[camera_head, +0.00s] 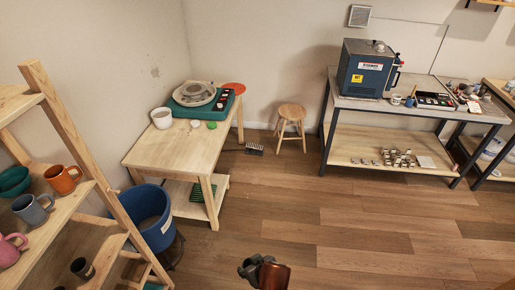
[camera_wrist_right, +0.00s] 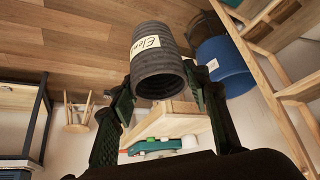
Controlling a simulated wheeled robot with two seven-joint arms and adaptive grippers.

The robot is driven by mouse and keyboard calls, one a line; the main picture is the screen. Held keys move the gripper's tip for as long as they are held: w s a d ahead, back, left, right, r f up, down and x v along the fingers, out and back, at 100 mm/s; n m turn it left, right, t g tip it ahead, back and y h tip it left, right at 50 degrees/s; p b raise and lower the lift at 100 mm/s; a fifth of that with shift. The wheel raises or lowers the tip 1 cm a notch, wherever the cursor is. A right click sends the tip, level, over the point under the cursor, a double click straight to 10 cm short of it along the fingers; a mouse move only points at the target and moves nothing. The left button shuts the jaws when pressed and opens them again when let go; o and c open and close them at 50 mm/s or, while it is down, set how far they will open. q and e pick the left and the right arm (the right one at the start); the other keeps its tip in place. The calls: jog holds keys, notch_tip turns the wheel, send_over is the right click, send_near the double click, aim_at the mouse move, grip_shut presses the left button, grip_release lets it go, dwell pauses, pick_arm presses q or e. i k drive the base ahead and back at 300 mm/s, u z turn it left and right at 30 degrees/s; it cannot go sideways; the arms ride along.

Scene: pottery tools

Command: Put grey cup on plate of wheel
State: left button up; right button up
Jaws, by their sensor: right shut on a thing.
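The grey cup (camera_wrist_right: 158,62) is dark, ribbed and bears a white label with black writing. In the right wrist view it sits between the two fingers of my right gripper (camera_wrist_right: 158,88), which is shut on it. In the head view my right gripper (camera_head: 262,270) is at the bottom middle, over the floor, and the cup is hard to make out there. The wheel's round pale plate (camera_head: 194,94) sits in a green base (camera_head: 214,109) on the wooden table, far ahead and left of the gripper. My left gripper is out of view.
The wooden table (camera_head: 177,147) also holds a white pot (camera_head: 161,118). A blue bucket (camera_head: 149,215) stands before it. A wooden shelf (camera_head: 88,166) with mugs, including a blue-grey mug (camera_head: 33,209), is at left. A stool (camera_head: 291,119) stands by the wall. The middle floor is clear.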

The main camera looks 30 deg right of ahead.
aim_at(194, 89)
jog(key=z, duration=1.25)
jog(key=i, duration=5.05)
jog(key=u, duration=2.3)
